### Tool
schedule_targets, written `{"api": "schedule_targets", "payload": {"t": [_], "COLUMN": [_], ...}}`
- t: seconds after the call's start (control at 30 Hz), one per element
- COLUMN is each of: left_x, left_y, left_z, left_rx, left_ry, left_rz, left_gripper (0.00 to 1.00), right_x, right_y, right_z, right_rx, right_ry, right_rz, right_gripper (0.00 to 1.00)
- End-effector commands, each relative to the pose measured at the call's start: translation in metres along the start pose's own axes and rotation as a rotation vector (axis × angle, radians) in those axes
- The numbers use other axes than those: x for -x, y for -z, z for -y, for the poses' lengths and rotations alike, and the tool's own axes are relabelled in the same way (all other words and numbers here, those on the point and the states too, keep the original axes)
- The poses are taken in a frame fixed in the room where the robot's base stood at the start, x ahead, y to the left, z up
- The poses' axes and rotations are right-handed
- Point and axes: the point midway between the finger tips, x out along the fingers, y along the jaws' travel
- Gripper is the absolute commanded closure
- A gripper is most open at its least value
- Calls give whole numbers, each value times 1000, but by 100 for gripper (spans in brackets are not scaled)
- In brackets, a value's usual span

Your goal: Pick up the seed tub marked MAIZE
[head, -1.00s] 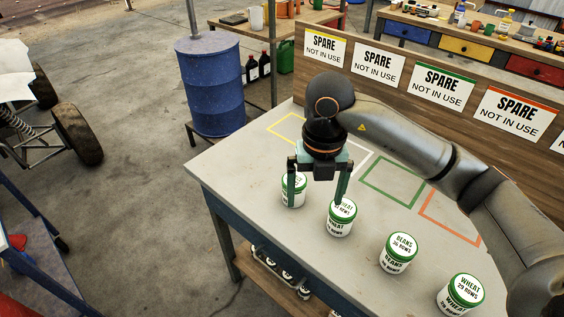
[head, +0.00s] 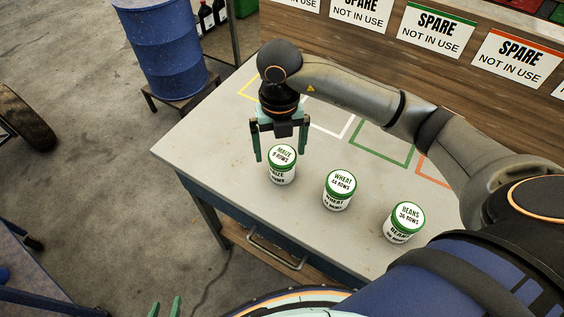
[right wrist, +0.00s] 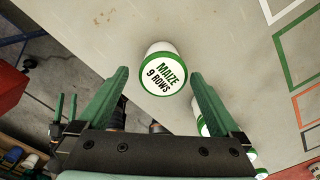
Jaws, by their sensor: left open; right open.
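The seed tub marked MAIZE, 9 ROWS (head: 282,166), is white with a green-rimmed lid and stands upright on the grey table at the left of a row of tubs. In the right wrist view the MAIZE tub (right wrist: 163,70) lies ahead of the fingertips, centred between them. My right gripper (head: 280,157) is open and empty, with its fingers pointing down, one to each side of the tub's lid in the head view. I cannot tell if they touch it. My left gripper (head: 165,308) shows only its green fingertips at the bottom edge, open and empty.
A WHEAT tub (head: 339,190) and a BEANS tub (head: 404,222) stand to the right on the table (head: 225,150). Coloured outlines mark the tabletop behind. A board with SPARE signs (head: 437,32) rises at the back. A blue barrel (head: 165,50) stands beyond the table's left end.

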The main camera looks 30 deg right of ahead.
Motion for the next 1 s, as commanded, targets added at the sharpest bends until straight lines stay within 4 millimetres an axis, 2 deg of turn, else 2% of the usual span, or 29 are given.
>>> {"api": "schedule_targets", "payload": {"t": [0.17,0.4,0.7,0.77,1.0], "left_x": [2,5,5,5,5], "left_y": [3,7,8,8,8], "left_z": [0,-1,-1,-1,0], "left_rx": [0,0,0,0,0], "left_ry": [0,-1,-1,-1,0], "left_rz": [-1,-3,-5,-5,-6], "left_gripper": [50,50,50,50,50], "right_x": [-14,-49,-55,-55,-55], "right_y": [2,3,3,3,3], "right_z": [2,5,5,5,5], "right_rx": [0,0,1,1,1], "right_ry": [2,1,0,-1,-1], "right_rz": [-4,-3,1,1,1], "right_gripper": [0,0,0,5,31]}}
